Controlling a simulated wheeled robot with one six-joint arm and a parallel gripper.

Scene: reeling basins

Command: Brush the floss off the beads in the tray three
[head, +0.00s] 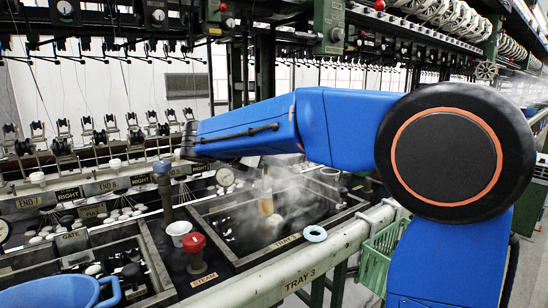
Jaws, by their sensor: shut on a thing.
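Tray three (222,243) is the dark-walled basin at the middle, above the "TRAY 3" rail label, with steam over it. A pale bead (275,220) shows in it beside the tool; other beads and any floss are blurred by steam and dark water. I cannot tell whether the tool's lower end touches the beads or water.
A red steam valve (194,243) and white cup (179,232) stand left of the tray. A pale blue ring (315,233) lies on its front edge. A blue bucket (62,292) is at lower left, a green basket (379,252) at right. Reeling machinery (90,150) lines the back.

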